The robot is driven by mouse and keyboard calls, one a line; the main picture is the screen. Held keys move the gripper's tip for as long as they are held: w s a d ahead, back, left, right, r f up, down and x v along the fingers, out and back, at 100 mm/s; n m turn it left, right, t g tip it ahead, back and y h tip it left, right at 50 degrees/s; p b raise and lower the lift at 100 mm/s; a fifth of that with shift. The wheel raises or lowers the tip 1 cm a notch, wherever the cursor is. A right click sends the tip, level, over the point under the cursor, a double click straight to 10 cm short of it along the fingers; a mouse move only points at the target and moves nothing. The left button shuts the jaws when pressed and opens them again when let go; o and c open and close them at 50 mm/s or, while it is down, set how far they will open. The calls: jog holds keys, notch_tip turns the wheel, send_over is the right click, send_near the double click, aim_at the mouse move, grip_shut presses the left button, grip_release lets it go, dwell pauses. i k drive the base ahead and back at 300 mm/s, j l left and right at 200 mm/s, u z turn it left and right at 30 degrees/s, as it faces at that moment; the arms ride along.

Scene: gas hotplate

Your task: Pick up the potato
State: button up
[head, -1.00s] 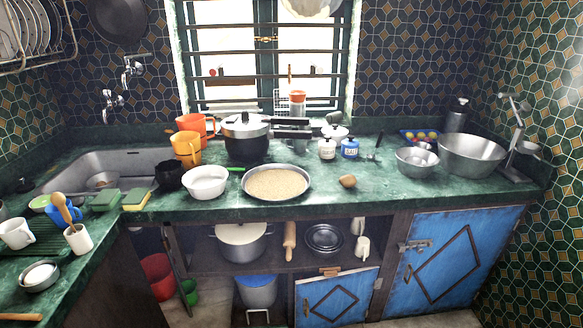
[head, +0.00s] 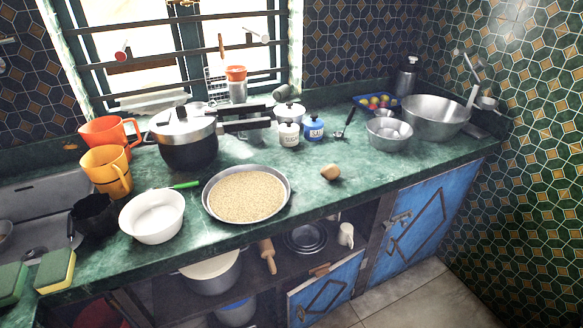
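The potato (head: 330,173) is a small tan-brown lump lying on the green marble counter (head: 335,205), near its front edge. It is to the right of a round metal pan of grain (head: 247,195), with a gap between them. Nothing covers the potato. My gripper is not in view.
A white bowl (head: 152,216), a pressure cooker (head: 186,137) and orange mugs (head: 107,170) stand left. Salt and sugar jars (head: 314,127) stand behind the potato. Steel bowls (head: 389,135) stand to its right. Counter around the potato is clear. Blue cabinet doors (head: 418,222) are below.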

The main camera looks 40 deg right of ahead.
aim_at(330, 172)
jog(key=i+j+z, duration=0.35)
jog(key=i, duration=0.2)
jog(key=i+j+z, duration=0.1)
jog(key=j+z, duration=0.65)
jog(key=i+j, duration=0.05)
